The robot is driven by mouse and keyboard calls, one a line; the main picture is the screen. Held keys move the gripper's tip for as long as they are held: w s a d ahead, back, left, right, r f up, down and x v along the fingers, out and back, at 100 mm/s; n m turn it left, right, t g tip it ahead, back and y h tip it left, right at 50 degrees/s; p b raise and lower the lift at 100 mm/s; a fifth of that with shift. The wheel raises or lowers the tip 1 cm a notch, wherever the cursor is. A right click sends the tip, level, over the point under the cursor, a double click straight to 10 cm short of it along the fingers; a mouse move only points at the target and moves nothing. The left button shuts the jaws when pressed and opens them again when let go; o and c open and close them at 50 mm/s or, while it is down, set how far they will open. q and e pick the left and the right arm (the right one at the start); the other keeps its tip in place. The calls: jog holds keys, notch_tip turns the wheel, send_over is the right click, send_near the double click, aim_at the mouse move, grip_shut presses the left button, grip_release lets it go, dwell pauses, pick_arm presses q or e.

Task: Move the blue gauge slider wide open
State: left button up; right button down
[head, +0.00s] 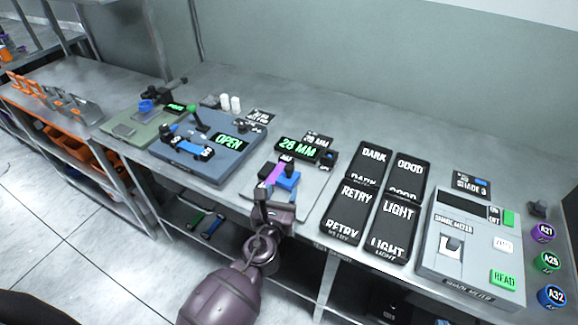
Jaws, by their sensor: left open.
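The blue gauge slider (289,181) is a small blue block on the gauge plate near the table's front edge. A purple piece (271,174) lies just left of it, below a dark block. The gauge display (297,148) behind it reads 28 MM in green. My left gripper (276,203) is open, just in front of the slider at the table's front edge. Its fingers overlap the plate in the view, and I cannot tell whether they touch the slider. My right gripper is not in view.
A blue-grey device (218,160) with an OPEN display stands left of the gauge. Dark panels labelled DARK, GOOD, RETRY and LIGHT (372,160) lie to the right, then the white shade meter (470,262). The table behind the gauge is mostly clear.

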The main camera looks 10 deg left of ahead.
aim_at(288, 171)
pick_arm(q)
jog(key=w, duration=0.9)
jog(key=shift+w+b, duration=0.3)
jog(key=shift+d, duration=0.1)
grip_shut()
